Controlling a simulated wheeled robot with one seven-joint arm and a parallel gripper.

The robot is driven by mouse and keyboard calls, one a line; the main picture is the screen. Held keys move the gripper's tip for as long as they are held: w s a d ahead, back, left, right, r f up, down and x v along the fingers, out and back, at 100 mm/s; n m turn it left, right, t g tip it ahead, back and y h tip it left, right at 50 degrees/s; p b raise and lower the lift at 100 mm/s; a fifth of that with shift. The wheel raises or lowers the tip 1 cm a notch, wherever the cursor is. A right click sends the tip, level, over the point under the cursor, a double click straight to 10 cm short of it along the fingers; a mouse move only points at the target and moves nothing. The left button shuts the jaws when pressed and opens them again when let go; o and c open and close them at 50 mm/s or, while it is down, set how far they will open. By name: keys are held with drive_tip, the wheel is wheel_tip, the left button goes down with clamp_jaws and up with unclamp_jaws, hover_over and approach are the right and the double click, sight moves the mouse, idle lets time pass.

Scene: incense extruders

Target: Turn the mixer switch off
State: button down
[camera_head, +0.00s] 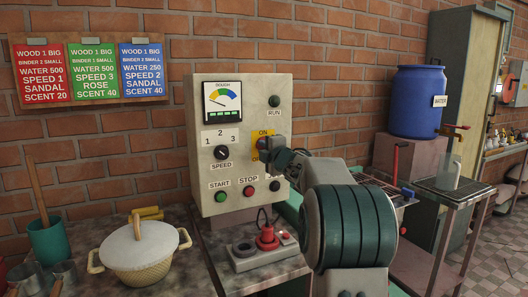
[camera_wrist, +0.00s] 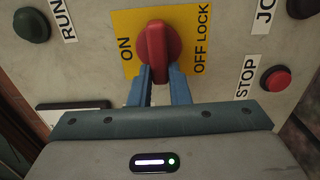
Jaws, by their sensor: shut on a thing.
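The mixer switch is a red rotary knob (camera_wrist: 157,50) on a yellow plate (camera_wrist: 127,22) marked ON and OFF LOCK. In the wrist view the knob stands upright in the picture, between the two labels. In the head view the yellow plate (camera_head: 262,134) is on the right part of the grey control box (camera_head: 205,105), and the knob is hidden behind my gripper (camera_head: 272,146). In the wrist view the blue fingers of my gripper (camera_wrist: 158,85) are shut on the lower part of the knob, one on each side.
Below stand a small box with a red plug (camera_head: 267,238) and a lidded pot (camera_head: 140,250). A blue water barrel (camera_head: 416,100) stands at right.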

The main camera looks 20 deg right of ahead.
idle(0.4)
drive_tip(key=c, duration=1.4)
unclamp_jaws()
drive_tip(key=shift+o, duration=0.2)
drive_tip(key=shift+s, duration=0.1)
drive_tip(key=s, duration=1.3)
drive_tip(key=shift+s+d+b, duration=0.25)
drive_tip(key=shift+s+b, duration=0.1)
drive_tip(key=shift+b, duration=0.05)
